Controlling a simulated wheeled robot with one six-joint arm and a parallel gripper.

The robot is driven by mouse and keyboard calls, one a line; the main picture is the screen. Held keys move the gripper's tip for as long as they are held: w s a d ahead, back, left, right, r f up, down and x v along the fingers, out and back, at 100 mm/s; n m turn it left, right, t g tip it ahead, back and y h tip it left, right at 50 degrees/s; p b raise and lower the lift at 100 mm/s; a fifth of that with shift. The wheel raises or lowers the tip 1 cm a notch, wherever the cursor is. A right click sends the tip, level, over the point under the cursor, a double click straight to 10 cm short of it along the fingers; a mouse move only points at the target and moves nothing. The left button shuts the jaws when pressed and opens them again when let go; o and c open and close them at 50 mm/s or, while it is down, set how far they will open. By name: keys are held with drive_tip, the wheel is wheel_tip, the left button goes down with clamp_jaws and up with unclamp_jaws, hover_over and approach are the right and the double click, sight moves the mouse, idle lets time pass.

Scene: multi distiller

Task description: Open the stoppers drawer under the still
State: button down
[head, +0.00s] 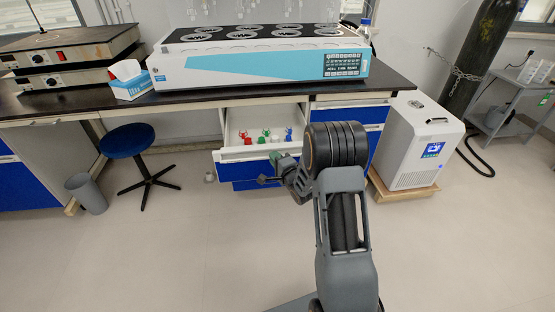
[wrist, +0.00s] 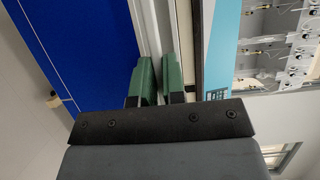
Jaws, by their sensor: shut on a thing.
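The stoppers drawer (head: 238,154) under the still (head: 262,62) stands pulled out in the head view. Its inside shows, with red, green, white and blue stoppers (head: 264,136) towards the back. My gripper (head: 279,160) is at the right part of the drawer's white front. In the wrist view its two green fingers (wrist: 161,82) are shut on a pale strip (wrist: 154,30) of the drawer front, one on each side. I cannot tell whether that strip is a handle or the front's edge. My arm hides the drawer's right end in the head view.
Blue-fronted drawers (head: 349,114) are to the right. A blue stool (head: 128,141) and a grey bin (head: 86,193) stand to the left. A white chiller (head: 415,147) on a wooden dolly is to the right. The floor in front is clear.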

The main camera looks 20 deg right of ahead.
drive_tip(key=shift+s, duration=0.3)
drive_tip(key=c, duration=1.2)
unclamp_jaws()
drive_tip(key=s+d+p, duration=0.1)
drive_tip(key=s+d, duration=0.1)
drive_tip(key=s, duration=1.1)
drive_tip(key=shift+s+d, duration=0.25)
drive_tip(key=shift+d, duration=0.05)
